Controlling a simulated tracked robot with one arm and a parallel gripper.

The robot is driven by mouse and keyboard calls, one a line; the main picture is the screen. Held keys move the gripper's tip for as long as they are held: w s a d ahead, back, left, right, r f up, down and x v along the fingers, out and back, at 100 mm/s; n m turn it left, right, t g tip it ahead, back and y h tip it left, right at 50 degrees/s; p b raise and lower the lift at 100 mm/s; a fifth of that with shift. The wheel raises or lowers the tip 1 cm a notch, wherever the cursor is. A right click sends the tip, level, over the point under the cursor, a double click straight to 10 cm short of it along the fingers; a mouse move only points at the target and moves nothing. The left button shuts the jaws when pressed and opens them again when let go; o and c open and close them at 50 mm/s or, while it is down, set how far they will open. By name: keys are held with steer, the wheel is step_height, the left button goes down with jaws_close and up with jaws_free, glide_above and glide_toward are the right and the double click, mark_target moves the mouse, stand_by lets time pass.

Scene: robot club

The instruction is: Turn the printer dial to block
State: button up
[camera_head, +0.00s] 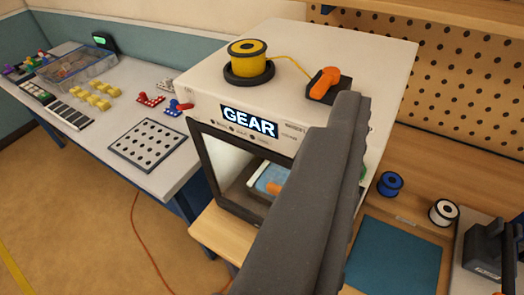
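The printer (385,70) is a white box with a dark-framed front opening. Its display (249,122) reads GEAR, with small labelled marks below it. An orange knob-like part (329,84) sits on a black base on the printer's top right, and a yellow filament runs to it. I cannot tell for certain whether this is the dial. My gripper (348,100) reaches up from the bottom as a dark grey form, its end just right of and below the orange part. It hides the right side of the printer front. Contact and finger opening are unclear.
A yellow spool (247,60) stands on the printer's top left. A blue spool (390,184) and a white spool (443,212) stand on the wooden bench at right, near a teal mat (394,258). A white table (125,85) at left holds small parts and a bin.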

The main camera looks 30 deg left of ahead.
steer(key=a+f+n+t+b, duration=0.1)
steer(key=a+f+t+b, duration=0.25)
steer(key=f, duration=0.95)
steer(key=a+f+n+t+b, duration=0.2)
steer(key=a+f+b, duration=0.3)
steer(key=f, duration=0.8)
steer(key=p+x, duration=0.9)
steer(key=x, duration=0.5)
steer(key=shift+w+r, duration=0.15)
steer(key=shift+w, duration=0.1)
steer(key=shift+d+t, duration=0.1)
steer(key=shift+t, duration=0.15)
steer(key=c, duration=1)
